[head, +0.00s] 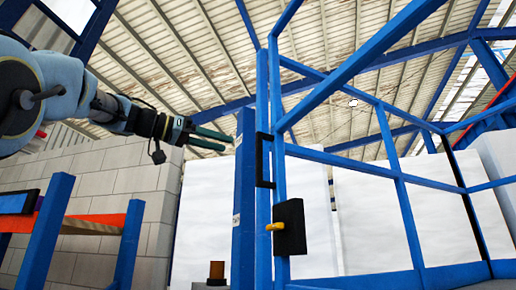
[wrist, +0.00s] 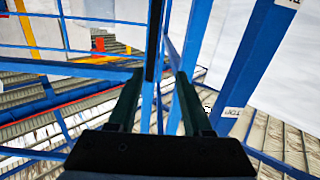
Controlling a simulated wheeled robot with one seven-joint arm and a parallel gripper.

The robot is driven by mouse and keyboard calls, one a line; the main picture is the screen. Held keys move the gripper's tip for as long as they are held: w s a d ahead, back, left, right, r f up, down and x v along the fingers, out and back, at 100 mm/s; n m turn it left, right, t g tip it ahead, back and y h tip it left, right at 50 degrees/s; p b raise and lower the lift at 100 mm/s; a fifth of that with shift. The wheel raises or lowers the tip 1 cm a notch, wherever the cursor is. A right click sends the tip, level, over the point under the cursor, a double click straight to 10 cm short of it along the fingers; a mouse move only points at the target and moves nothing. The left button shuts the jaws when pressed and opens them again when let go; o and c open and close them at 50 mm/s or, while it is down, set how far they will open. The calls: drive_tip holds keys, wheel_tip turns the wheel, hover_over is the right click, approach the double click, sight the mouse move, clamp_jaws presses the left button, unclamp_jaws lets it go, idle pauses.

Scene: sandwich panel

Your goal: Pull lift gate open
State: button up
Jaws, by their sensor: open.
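The gate is a blue metal frame (head: 277,110) with slanting bars, standing right of a blue post (head: 243,190). A black upright pull handle (head: 259,160) is fixed to its left edge, and a black lock box with a yellow lever (head: 289,227) sits below. My gripper (head: 226,144) reaches in from the left in the head view, fingers apart, short of the post and handle in the picture. In the wrist view my gripper (wrist: 157,80) is open and empty. A dark upright bar (wrist: 154,40), probably the handle, shows between and beyond the fingertips; I see no contact.
A blue and orange rack (head: 95,223) stands at lower left before a grey block wall (head: 120,165). White panels (head: 380,220) stand behind the gate. Blue beams cross overhead.

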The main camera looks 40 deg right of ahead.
sight(257, 145)
drive_tip(key=shift+m+g, duration=0.3)
drive_tip(key=shift+m, duration=0.1)
drive_tip(key=p+x, duration=0.1)
drive_tip(key=x, duration=0.2)
drive_tip(key=r+p+x, duration=0.1)
drive_tip(key=p+x, duration=0.1)
drive_tip(key=x, duration=0.2)
drive_tip(key=s+p+x, duration=0.1)
drive_tip(key=x, duration=0.3)
drive_tip(key=shift+r, duration=0.2)
clamp_jaws()
idle(0.7)
